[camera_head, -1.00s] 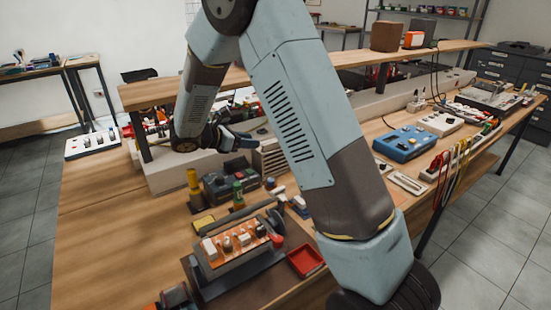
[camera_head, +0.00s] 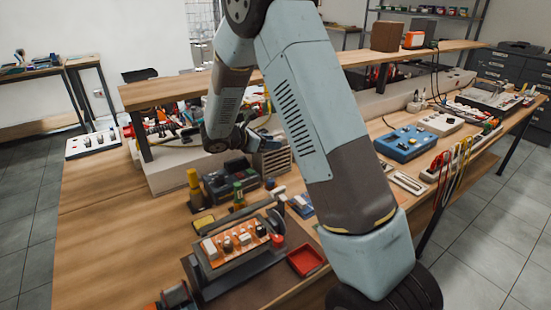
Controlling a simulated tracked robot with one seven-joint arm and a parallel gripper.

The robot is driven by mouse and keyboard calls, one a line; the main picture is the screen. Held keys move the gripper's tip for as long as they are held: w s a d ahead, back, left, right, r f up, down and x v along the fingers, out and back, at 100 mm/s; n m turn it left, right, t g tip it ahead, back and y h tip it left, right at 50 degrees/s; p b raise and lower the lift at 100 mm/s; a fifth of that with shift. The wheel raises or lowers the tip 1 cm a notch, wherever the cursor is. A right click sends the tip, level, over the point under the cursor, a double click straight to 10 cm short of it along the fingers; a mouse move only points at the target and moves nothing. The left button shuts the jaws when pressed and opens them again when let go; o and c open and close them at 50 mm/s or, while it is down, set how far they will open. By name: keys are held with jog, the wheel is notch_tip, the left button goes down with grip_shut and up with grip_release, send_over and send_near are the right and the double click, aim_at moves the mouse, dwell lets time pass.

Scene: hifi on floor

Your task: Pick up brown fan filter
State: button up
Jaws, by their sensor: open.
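A slatted brown-beige box (camera_head: 276,160), which looks like the fan filter, stands on the wooden bench in the middle of the head view. It is behind the dark device with green and yellow parts. My upper arm passes close to its right side in the picture. My gripper (camera_head: 246,140) is just left of and behind the box's upper edge. It is small, dark and partly hidden by my wrist. It is open, and I see nothing held in it. Whether it touches the box cannot be told.
A board with orange parts (camera_head: 238,245) and a red tray (camera_head: 305,260) lie at the front. A dark device (camera_head: 228,180) and a yellow cylinder (camera_head: 194,183) stand nearby. A raised shelf (camera_head: 165,90) runs behind.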

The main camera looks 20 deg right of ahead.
grip_shut()
dwell(0.3)
jog(key=shift+r, duration=0.1)
notch_tip(320, 180, up, 25)
dwell(1.8)
jog(key=shift+s, duration=0.1)
dwell(0.3)
